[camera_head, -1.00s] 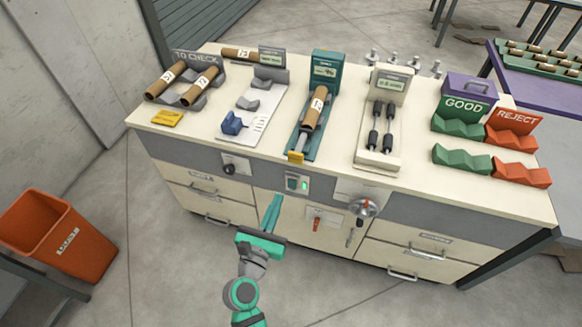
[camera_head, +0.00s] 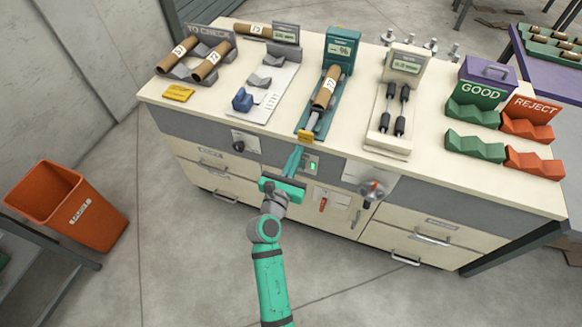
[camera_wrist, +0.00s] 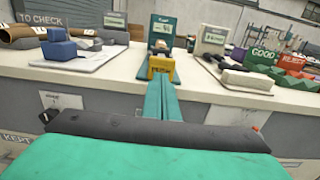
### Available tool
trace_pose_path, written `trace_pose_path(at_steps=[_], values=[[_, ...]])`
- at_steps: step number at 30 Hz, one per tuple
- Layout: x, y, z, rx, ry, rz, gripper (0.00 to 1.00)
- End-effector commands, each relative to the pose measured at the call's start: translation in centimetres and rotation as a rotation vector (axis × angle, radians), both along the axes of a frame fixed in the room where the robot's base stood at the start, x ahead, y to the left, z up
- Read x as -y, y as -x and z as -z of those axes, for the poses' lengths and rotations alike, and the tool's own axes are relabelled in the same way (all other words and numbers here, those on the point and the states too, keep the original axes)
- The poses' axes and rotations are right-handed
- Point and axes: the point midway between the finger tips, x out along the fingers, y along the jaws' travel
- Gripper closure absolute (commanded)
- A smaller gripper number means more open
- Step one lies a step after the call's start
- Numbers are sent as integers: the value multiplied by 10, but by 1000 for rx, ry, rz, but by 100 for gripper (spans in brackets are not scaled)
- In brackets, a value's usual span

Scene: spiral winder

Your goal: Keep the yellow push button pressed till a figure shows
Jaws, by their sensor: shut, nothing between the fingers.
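The yellow push button (camera_head: 305,136) is at the front end of the teal tester (camera_head: 340,52), at the bench's front edge. A brown tube marked 17 (camera_head: 326,88) lies in the tester's cradle. The tester's small display appears to show dashes and a percent sign, with no clear figure. My gripper (camera_head: 297,149) is shut and empty, its teal fingers pointing up just below and in front of the button. In the wrist view, the button (camera_wrist: 161,64) stands straight beyond the fingertips (camera_wrist: 161,80). I cannot tell whether they touch it.
A switch box with a green light (camera_head: 311,165) sits on the bench front beside my fingers. A red-knobbed dial (camera_head: 373,189) is to its right. A grey gauge (camera_head: 403,62) stands right of the tester. An orange bin (camera_head: 68,205) stands on the floor at left.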

Motion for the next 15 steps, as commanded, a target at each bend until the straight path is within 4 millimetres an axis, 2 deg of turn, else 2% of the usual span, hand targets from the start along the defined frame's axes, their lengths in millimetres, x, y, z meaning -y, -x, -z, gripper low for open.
trace_pose_path(at_steps=[6,15], values=[[9,-27,0,0,0,1,100],[12,-36,0,0,0,0,100]])
